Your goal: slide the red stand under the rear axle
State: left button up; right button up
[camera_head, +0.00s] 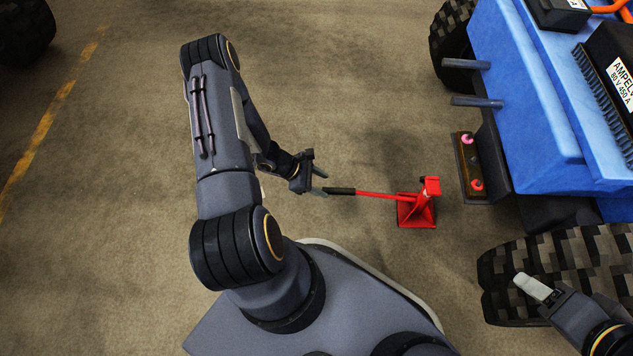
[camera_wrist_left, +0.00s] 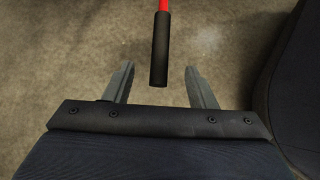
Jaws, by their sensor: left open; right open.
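The red stand (camera_head: 416,210) stands on the floor, left of the blue vehicle (camera_head: 530,110) and apart from it. Its red bar points left and ends in a black grip (camera_head: 340,191). The grip also shows in the left wrist view (camera_wrist_left: 159,50). My left gripper (camera_head: 319,181) is open just at the end of the grip. In the left wrist view the grip's tip lies between the two fingers (camera_wrist_left: 159,88), touching neither. My right gripper (camera_head: 527,284) is at the lower right, over the vehicle's near tyre. I cannot make out the rear axle; the vehicle's body hides its underside.
A large knobbly tyre (camera_head: 500,270) is at the lower right and another (camera_head: 450,50) at the top. A dark plate with pink-red lamps (camera_head: 469,165) and two grey pegs (camera_head: 475,102) stick out toward the stand. The floor left of the stand is clear.

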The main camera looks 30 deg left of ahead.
aim_at(332, 190)
pick_arm(q)
jog(key=b+x, duration=0.1)
jog(key=x, duration=0.2)
jog(key=shift+w+d+f+b, duration=0.1)
jog(key=shift+d+f+b, duration=0.05)
jog(key=shift+f+b, duration=0.2)
jog(key=shift+w+d+f, duration=0.3)
jog(key=shift+d+f, duration=0.15)
jog(key=shift+d, duration=0.1)
jog(key=shift+x, duration=1.05)
jog(key=shift+w, duration=0.1)
jog(key=shift+c, duration=0.3)
grip_shut()
